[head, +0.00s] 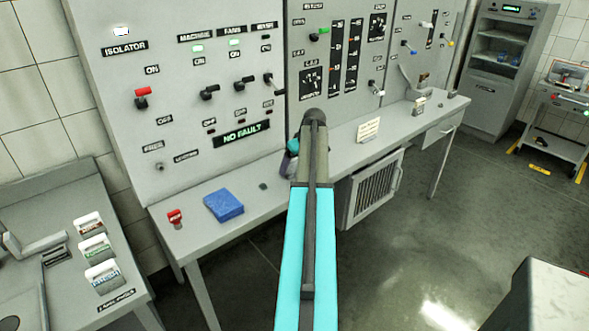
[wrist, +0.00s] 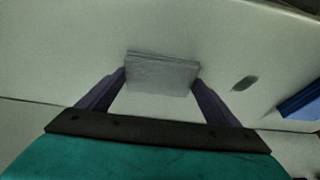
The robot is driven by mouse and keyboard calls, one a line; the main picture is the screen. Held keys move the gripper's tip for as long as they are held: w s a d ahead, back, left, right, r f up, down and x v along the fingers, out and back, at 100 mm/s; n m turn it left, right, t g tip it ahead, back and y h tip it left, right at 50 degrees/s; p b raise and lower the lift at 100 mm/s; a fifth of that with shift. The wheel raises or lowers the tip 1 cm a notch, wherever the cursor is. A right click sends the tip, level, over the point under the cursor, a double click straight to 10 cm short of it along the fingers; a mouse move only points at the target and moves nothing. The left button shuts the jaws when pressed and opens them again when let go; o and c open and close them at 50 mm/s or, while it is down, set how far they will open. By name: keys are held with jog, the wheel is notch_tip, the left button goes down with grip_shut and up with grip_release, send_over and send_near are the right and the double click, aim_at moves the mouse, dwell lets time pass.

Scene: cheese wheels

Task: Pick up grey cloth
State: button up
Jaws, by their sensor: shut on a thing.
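The grey cloth (wrist: 162,74) is a folded pad, seen in the wrist view between the two purple fingers of my gripper (wrist: 161,78). A finger touches each side of it, and the gripper is shut on it. The cloth is at or close above the grey bench top; I cannot tell whether it touches it. In the head view my gripper (head: 288,165) is at the bench beside the panel, mostly behind my arm, and the cloth is hidden there.
A small dark spot (wrist: 245,83) is nearby. The control panel (head: 180,90) rises behind. A label card (head: 368,129) stands to the right.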

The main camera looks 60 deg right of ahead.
aim_at(293, 165)
jog(key=shift+r, duration=0.1)
jog(key=shift+r+b, duration=0.35)
jog(key=shift+r, duration=0.25)
jog(key=shift+r+b, duration=0.35)
jog(key=shift+r, duration=0.55)
jog(key=s+d+r+b, duration=0.2)
jog(key=s+b, duration=0.1)
jog(key=s, duration=1.3)
